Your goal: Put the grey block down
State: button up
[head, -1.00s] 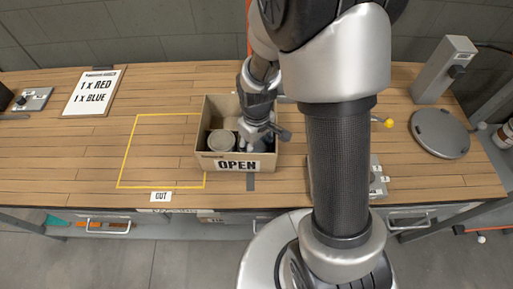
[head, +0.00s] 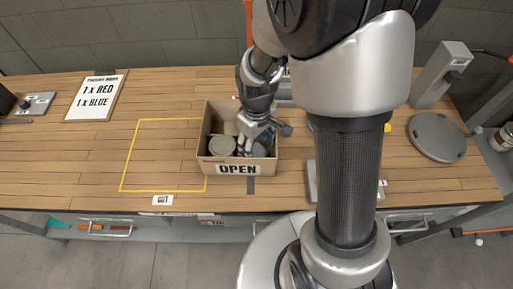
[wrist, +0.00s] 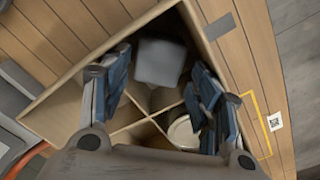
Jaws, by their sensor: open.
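The grey block (wrist: 160,62) lies in a compartment of the open cardboard box in the wrist view. My gripper (wrist: 160,82) is open above the box, with its blue-padded fingers spread to either side and clear gaps between them and the block. In the head view my gripper (head: 250,146) points down into the box (head: 213,164), which has an "OPEN" label on its front. The block cannot be made out clearly there.
A round can (head: 221,145) stands in another compartment, and crossed dividers (wrist: 150,115) split the box. A yellow-outlined area (head: 160,155) left of the box is empty. A sign (head: 97,97) lies at the back left. A round grey plate (head: 437,137) is at right.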

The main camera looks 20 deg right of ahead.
notch_tip(320, 180, up, 7)
jog(key=p, duration=0.2)
notch_tip(320, 180, up, 11)
jog(key=m+t, duration=0.2)
send_over(256, 152)
jog(key=s, duration=0.6)
jog(key=s+r+m+t, duration=0.2)
jog(key=s+r, duration=0.4)
jog(key=s, duration=0.3)
jog(key=shift+r+m+t, duration=0.25)
jog(key=shift+m+t, duration=0.05)
jog(key=shift+m, duration=0.1)
jog(key=shift+d, duration=0.1)
jog(key=shift+c, duration=0.5)
